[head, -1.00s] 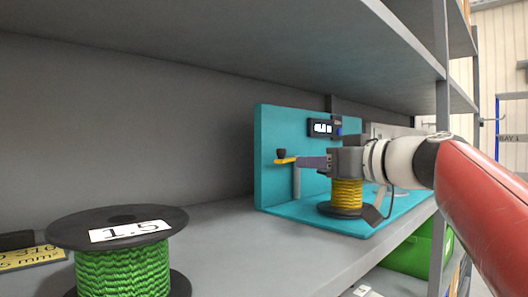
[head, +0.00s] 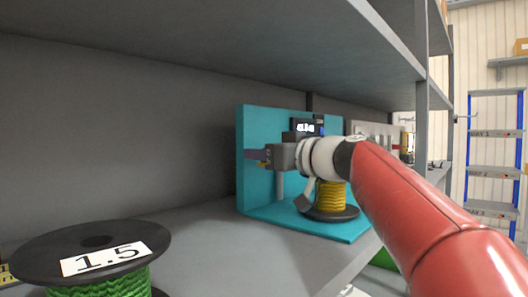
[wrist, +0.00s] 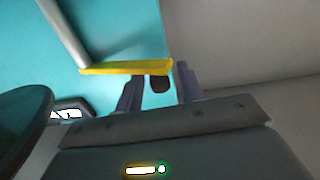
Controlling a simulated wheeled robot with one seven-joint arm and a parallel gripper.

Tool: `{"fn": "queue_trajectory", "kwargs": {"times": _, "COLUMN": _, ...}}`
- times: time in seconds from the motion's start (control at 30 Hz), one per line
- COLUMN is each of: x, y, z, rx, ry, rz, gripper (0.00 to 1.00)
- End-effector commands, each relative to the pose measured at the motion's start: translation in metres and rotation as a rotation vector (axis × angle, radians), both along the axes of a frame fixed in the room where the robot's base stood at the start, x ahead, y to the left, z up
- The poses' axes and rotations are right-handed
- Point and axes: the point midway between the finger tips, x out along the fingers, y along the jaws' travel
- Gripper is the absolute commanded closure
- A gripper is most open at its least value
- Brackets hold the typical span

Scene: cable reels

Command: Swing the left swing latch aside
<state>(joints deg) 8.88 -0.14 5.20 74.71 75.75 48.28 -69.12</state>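The swing latch is a yellow bar (wrist: 125,68) with a dark knob (wrist: 160,85), on a post of the teal stand. In the wrist view my gripper (wrist: 158,84) has its two fingers apart, one on each side of the knob, with gaps visible; I see no firm contact. In the head view my gripper (head: 252,154) is at the stand's left side and covers most of the latch; only a bit of yellow (head: 262,164) shows below the fingers.
The teal stand (head: 300,226) has a small display and holds a reel of yellow cable (head: 330,197), partly behind my arm. A green cable reel (head: 95,282) labelled 1.5 stands at the front left. Shelf boards lie above (head: 250,40); the shelf between is clear.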

Motion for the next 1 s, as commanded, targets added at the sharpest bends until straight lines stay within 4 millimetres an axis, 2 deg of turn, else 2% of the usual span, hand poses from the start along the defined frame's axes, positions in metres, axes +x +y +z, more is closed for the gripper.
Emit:
{"fn": "queue_trajectory", "kwargs": {"times": 0.13, "x": 0.0, "y": 0.0, "z": 0.0, "rx": 0.0, "ry": 0.0, "rz": 0.0, "gripper": 0.62}}
{"fn": "queue_trajectory", "kwargs": {"times": 0.43, "x": 0.0, "y": 0.0, "z": 0.0, "rx": 0.0, "ry": 0.0, "rz": 0.0, "gripper": 1.0}}
{"fn": "queue_trajectory", "kwargs": {"times": 0.77, "x": 0.0, "y": -0.004, "z": -0.002, "rx": 0.003, "ry": 0.0, "rz": 0.025, "gripper": 1.0}}
{"fn": "queue_trajectory", "kwargs": {"times": 1.0, "x": -0.004, "y": -0.02, "z": -0.001, "rx": 0.003, "ry": 0.0, "rz": 0.174, "gripper": 1.0}}
